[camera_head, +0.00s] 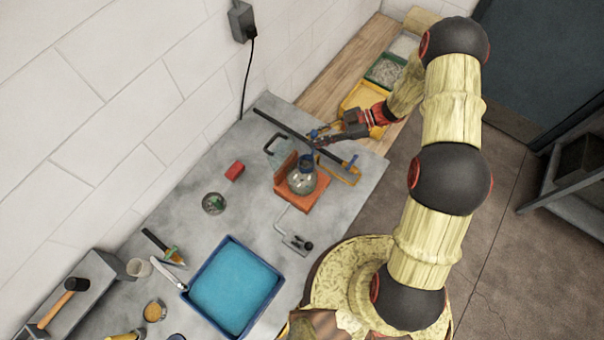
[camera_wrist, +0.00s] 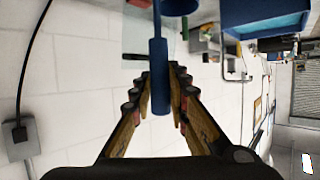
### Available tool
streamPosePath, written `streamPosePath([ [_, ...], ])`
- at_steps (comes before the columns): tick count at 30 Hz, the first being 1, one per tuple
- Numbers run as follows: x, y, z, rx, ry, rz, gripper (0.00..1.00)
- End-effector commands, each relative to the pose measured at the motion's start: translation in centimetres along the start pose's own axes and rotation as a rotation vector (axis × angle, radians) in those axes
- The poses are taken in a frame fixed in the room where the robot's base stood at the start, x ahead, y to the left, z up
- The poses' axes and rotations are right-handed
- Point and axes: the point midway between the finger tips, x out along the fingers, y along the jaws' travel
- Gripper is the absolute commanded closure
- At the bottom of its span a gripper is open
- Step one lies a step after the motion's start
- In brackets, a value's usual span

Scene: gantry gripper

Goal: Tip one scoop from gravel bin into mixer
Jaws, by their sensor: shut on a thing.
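My gripper (camera_head: 318,141) is shut on the handle of a blue scoop (camera_wrist: 160,72), which lies between the fingers in the wrist view. In the head view the scoop's blue cup (camera_head: 308,160) appears at the top of a round glass vessel, which seems to be the mixer (camera_head: 301,183), on an orange base (camera_head: 317,195). I cannot tell whether they touch, how far the scoop is tilted or what it holds. The gravel bin (camera_head: 384,72), green with grey grains, stands on the wooden bench behind my gripper.
A yellow bin (camera_head: 352,98) is beside the gravel bin. A dark bar (camera_head: 285,128) crosses the grey table behind the vessel. A blue tray (camera_head: 235,287), a red block (camera_head: 234,170) and a round dish (camera_head: 213,204) are nearer. The wall is at left.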

Motion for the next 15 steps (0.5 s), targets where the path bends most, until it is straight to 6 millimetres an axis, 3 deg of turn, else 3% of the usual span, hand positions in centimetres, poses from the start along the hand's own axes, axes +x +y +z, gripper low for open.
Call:
streamPosePath([
  [8,-0.2,0.0,-0.6,-0.002,-0.001,0.001,1.00],
  [15,-1.0,0.0,-2.5,-0.002,-0.002,0.001,1.00],
])
